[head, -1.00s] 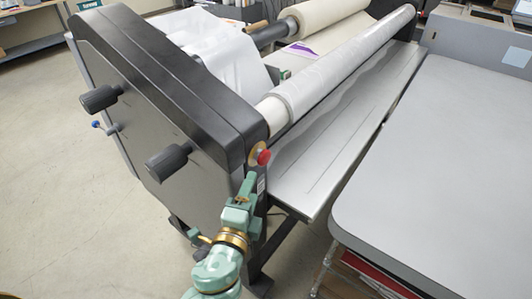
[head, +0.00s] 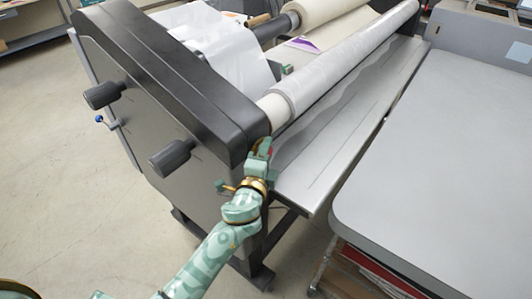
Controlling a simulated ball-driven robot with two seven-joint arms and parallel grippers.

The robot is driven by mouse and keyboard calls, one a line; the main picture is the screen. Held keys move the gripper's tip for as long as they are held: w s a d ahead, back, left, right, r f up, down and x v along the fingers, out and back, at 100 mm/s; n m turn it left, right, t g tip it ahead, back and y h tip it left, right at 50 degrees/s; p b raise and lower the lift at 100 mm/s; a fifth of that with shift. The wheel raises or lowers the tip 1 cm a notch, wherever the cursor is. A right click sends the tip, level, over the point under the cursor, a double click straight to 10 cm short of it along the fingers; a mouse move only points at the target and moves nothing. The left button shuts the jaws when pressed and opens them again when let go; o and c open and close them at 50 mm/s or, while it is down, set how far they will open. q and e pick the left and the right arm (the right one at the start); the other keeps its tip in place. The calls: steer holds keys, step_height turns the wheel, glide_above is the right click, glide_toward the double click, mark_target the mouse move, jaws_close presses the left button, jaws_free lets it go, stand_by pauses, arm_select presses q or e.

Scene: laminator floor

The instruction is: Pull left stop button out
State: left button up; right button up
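The left stop button (head: 269,151) is a red knob on the front end of the laminator's dark side housing (head: 158,80), just below the end of the film roll. Only a sliver of red shows; the rest is hidden behind my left gripper. My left gripper (head: 260,152), teal with a gold ring at the wrist, is right at the button. Its fingers are seen from behind, so I cannot tell whether they are open or shut on the knob. My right gripper is not in view.
Two black knobs (head: 172,158) and a small blue-tipped lever (head: 100,119) stick out from the side housing. The film roll (head: 335,70) and metal feed tray (head: 335,150) lie right of the gripper. A grey table (head: 450,170) stands at right. The floor at left is clear.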

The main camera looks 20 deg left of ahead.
arm_select(q)
jaws_close()
steer(key=shift+s+d+f, duration=0.1)
steer(key=shift+s+d, duration=0.15)
steer(key=shift+d, duration=0.4)
steer(key=o, duration=0.6)
jaws_free()
steer(key=shift+d, duration=0.1)
steer(key=shift+s+d+b, duration=0.2)
steer(key=shift+s+b, duration=0.65)
steer(key=shift+s, duration=3.25)
steer(key=shift+s+d+b, duration=0.15)
steer(key=shift+s+b, duration=0.7)
steer(key=shift+s, duration=3.25)
